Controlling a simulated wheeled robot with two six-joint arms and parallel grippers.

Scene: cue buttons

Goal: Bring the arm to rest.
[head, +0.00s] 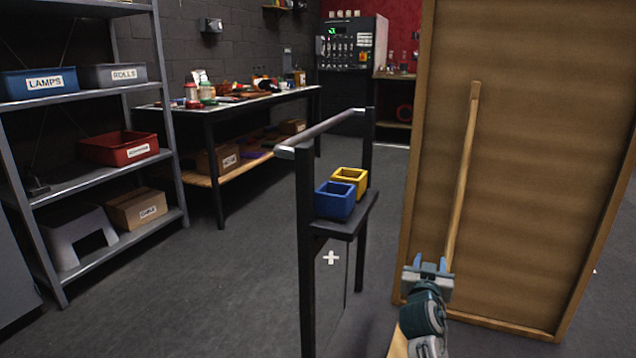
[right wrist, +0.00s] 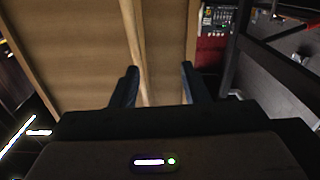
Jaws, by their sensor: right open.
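My right gripper (head: 428,266) is in the lower right of the head view, in front of a large brown panel (head: 530,150). Its fingers are apart with nothing between them. In the right wrist view the two fingers of my right gripper (right wrist: 156,85) stand open, and a wooden stick (right wrist: 132,45) shows beyond them. The same stick leans against the panel in the head view (head: 463,170). My left gripper is not in either view.
A dark stand (head: 306,250) with a blue bin (head: 335,201) and a yellow bin (head: 350,180) stands left of my right arm. Shelves (head: 85,180) are at the left and a workbench (head: 240,105) at the back. The grey floor (head: 230,270) between is clear.

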